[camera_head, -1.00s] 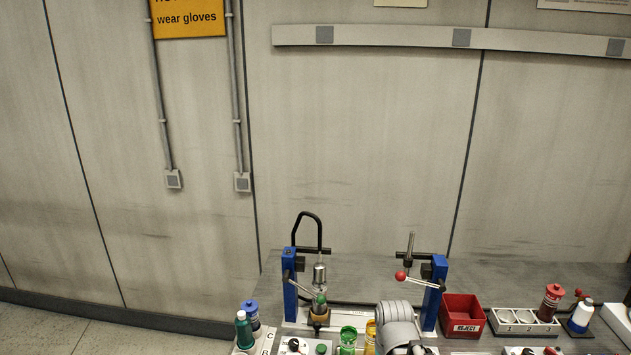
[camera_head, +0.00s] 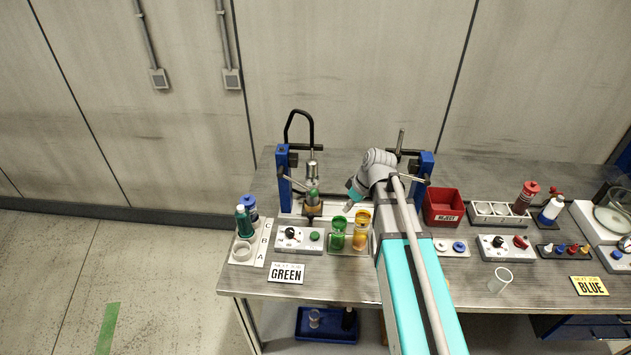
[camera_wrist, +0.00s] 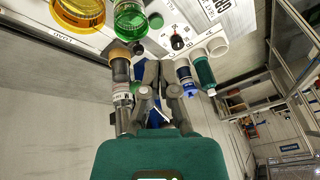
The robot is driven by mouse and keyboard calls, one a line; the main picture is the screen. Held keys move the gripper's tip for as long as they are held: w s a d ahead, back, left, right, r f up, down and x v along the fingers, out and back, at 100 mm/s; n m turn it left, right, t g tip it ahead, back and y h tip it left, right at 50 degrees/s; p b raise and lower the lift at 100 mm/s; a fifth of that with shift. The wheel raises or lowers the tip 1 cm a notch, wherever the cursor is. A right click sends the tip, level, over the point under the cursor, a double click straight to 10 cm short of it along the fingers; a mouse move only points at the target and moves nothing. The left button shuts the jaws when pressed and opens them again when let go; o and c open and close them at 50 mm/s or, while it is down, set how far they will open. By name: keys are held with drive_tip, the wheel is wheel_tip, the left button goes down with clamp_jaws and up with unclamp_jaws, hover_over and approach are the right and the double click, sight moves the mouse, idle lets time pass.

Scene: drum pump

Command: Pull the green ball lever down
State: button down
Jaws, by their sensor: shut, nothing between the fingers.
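The green ball (camera_head: 312,194) of the lever shows in the head view at the left blue-posted stand (camera_head: 284,182), in front of its metal cylinder. My gripper (camera_wrist: 156,82) is shut and empty in the wrist view. In the head view its teal body (camera_head: 355,188) is right of the green ball, apart from it; the fingertips are hard to make out. In the wrist view an orange-collared bottle (camera_wrist: 120,75) is left of the fingers.
The green jar (camera_head: 338,233) and amber jar (camera_head: 361,230) stand in front of the stand. A knob box (camera_head: 299,240) and a rack with blue and teal bottles (camera_head: 243,222) are left. The right stand (camera_head: 425,180) and red bin (camera_head: 442,207) are beyond my arm.

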drive_tip(key=w+a+r+n+y+p, duration=0.1)
drive_tip(key=w+r+n+p, duration=0.1)
drive_tip(key=w+r+n, duration=0.1)
drive_tip(key=w+a+r+n+t+y+p, duration=0.1)
drive_tip(key=w+r+n, duration=0.3)
drive_tip(key=w, duration=0.4)
drive_tip(key=shift+w+a+r+n+y+p, duration=0.2)
drive_tip(key=shift+w+a+n+y+p, duration=0.15)
drive_tip(key=shift+a+n+y, duration=0.35)
drive_tip(key=shift+a+f, duration=0.15)
drive_tip(key=b, duration=0.8)
hover_over(310, 190)
drive_tip(key=s+d, duration=0.1)
drive_tip(key=d, duration=0.1)
wheel_tip(310, 190, down, 8)
drive_tip(key=shift+s+a+r, duration=0.15)
drive_tip(key=shift+r, duration=0.1)
drive_tip(key=shift+a+f, duration=0.15)
drive_tip(key=shift+f, duration=0.15)
drive_tip(key=shift+w+d+f+b, duration=0.15)
drive_tip(key=shift+w+f+b, duration=0.05)
drive_tip(key=shift+f+b, duration=0.7)
drive_tip(key=shift+w+d+f+b, duration=0.15)
drive_tip(key=shift+f+b, duration=0.6)
drive_tip(key=shift+b, duration=0.2)
